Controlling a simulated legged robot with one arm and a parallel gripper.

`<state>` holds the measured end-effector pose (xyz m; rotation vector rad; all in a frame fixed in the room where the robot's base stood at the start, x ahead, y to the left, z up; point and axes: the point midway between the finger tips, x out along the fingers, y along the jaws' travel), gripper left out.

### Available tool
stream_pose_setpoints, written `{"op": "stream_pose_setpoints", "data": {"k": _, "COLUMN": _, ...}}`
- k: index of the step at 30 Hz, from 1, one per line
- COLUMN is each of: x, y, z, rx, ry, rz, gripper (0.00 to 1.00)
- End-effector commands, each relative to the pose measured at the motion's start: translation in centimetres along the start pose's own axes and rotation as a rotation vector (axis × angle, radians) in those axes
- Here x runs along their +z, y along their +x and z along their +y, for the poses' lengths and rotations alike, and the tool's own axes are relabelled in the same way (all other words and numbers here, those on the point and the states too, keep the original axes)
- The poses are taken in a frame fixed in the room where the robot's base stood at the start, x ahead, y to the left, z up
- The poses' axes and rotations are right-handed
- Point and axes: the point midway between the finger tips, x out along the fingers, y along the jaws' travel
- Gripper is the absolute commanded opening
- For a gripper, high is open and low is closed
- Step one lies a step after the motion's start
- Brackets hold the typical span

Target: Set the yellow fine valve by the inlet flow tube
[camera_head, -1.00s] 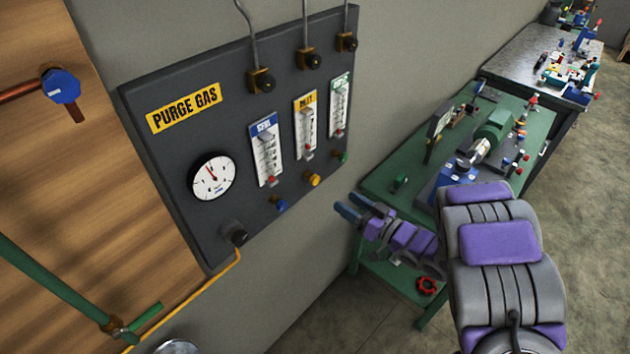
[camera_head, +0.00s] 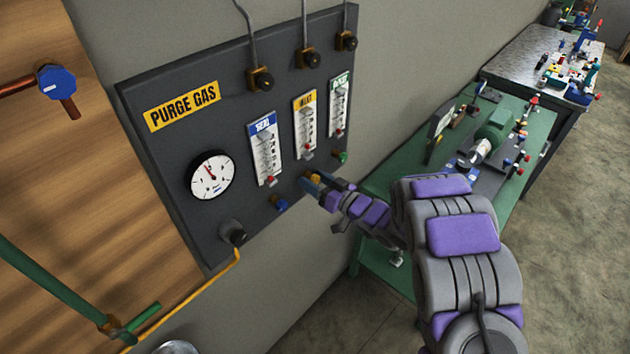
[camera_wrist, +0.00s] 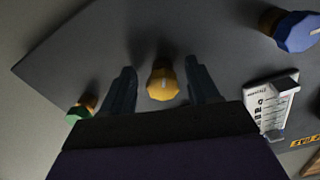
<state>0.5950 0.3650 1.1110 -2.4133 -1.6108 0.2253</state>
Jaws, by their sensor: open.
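The yellow fine valve (camera_head: 312,181) is a small knob on the dark purge gas panel, below the middle flow tube (camera_head: 306,125) with the yellow label. My gripper (camera_head: 314,184) is at the knob, its fingers partly covering it in the head view. In the wrist view the yellow knob (camera_wrist: 162,84) sits between my two open fingers (camera_wrist: 160,90), with a gap visible on each side. Whether the fingertips reach past the knob's face is hard to tell.
A blue knob (camera_head: 279,202) is left of the yellow one and a green knob (camera_head: 340,156) is right of it. A round gauge (camera_head: 211,175) and a blue-labelled tube (camera_head: 265,148) are further left. A green workbench (camera_head: 376,185) stands right of the panel.

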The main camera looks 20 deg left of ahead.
Motion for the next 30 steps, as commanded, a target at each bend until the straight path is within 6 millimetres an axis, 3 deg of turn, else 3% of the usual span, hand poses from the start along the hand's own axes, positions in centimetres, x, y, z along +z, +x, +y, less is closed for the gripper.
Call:
{"op": "stream_pose_setpoints", "data": {"k": 3, "x": 0.07, "y": 0.15, "z": -0.08, "rx": 0.0, "ry": -0.001, "rz": -0.001, "gripper": 0.6}}
{"op": "stream_pose_setpoints", "data": {"k": 20, "x": 0.05, "y": 0.01, "z": -0.02, "rx": 0.0, "ry": 0.0, "rz": -0.001, "gripper": 0.08}}
{"op": "stream_pose_setpoints", "data": {"k": 30, "x": 0.09, "y": -0.14, "z": 0.08, "rx": 0.0, "ry": -0.041, "rz": 0.0, "gripper": 0.07}}
